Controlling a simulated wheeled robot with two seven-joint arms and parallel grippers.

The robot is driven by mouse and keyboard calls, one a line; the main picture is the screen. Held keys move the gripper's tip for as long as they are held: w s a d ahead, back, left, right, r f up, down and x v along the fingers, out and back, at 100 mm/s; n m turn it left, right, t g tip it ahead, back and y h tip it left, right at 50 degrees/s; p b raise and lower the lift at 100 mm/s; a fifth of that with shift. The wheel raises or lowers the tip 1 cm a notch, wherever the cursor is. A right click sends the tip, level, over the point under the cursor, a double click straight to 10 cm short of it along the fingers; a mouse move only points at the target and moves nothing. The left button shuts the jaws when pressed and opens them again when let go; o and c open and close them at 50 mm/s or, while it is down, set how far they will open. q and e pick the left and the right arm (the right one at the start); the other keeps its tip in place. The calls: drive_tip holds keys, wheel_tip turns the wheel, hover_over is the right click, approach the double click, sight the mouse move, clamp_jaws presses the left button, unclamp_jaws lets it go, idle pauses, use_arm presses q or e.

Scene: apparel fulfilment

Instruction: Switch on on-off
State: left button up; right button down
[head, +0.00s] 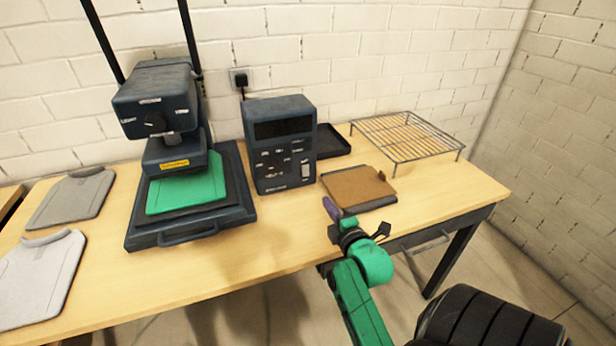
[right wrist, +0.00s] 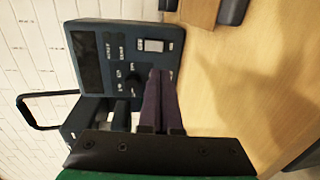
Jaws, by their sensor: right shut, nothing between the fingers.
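A dark blue-grey control box (head: 280,145) with a black display stands upright on the table in the head view. A pale rocker switch (head: 306,170) is at the lower right of its front; its label is too small to read. The switch also shows in the right wrist view (right wrist: 154,45). My right gripper (head: 331,207) has its purple fingers together, empty, in front of the box and to the right. In the right wrist view the fingertips (right wrist: 160,73) point toward the panel near the switch; I cannot tell the gap. My left gripper is not in view.
A heat press (head: 155,105) with a green pad (head: 188,188) stands left of the box. Grey garments (head: 70,198) lie at the left. A brown board (head: 355,186), a black tray (head: 331,142) and a wire rack (head: 405,138) are to the right.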

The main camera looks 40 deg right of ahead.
drive_tip(key=shift+w, duration=0.25)
approach(307, 175)
drive_tip(key=shift+w+a+p, duration=0.1)
drive_tip(key=shift+p, duration=0.35)
drive_tip(key=x, duration=0.6)
drive_tip(key=shift+w+f, duration=0.1)
drive_tip(key=shift+w, duration=0.15)
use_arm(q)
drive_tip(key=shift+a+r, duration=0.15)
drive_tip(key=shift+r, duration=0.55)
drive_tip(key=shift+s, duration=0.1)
